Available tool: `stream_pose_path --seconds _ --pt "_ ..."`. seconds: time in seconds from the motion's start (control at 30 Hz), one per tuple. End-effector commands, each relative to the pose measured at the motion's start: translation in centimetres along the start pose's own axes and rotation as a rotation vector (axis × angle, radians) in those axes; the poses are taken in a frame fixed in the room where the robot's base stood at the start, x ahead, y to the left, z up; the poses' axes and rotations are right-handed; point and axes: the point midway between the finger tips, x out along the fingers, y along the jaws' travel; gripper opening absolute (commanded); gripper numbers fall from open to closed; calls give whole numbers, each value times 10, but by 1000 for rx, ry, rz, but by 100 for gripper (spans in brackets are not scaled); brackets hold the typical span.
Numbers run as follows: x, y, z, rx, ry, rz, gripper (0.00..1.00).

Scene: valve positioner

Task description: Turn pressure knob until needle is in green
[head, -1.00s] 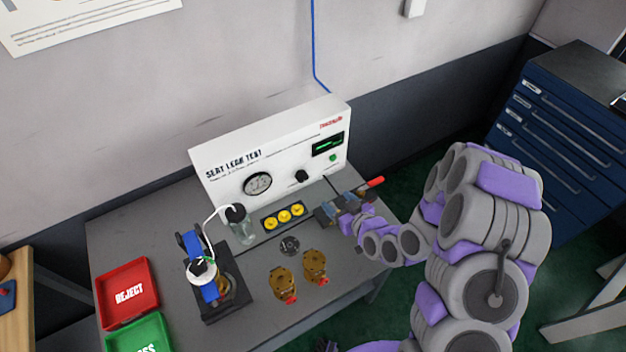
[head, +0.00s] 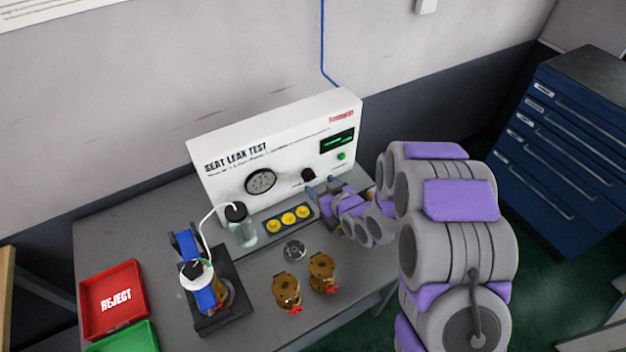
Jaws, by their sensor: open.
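The white seat leak test panel (head: 225,180) stands at the back of the grey bench. A round dial gauge (head: 261,182) is on its face; the needle and any green band are too small to read. The black pressure knob (head: 308,174) sits right of the gauge, below the green-lit display (head: 337,141). My gripper (head: 322,188) is open, just in front of and below the knob. I cannot tell whether its fingers touch the knob.
Yellow round parts (head: 288,219) sit in a dark tray below the panel. Two brass valves (head: 287,289) and a dark disc (head: 293,250) lie in front. A bottle (head: 239,225), a blue clamp fixture (head: 205,290) and a red reject tray (head: 115,300) stand left.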

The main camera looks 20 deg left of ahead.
Motion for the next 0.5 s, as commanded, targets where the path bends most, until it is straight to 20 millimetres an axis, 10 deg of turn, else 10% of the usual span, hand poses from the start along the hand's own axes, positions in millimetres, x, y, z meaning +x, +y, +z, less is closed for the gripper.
stream_pose_path --seconds 0.5 --pt "62 8 -1 7 13 -3 69"
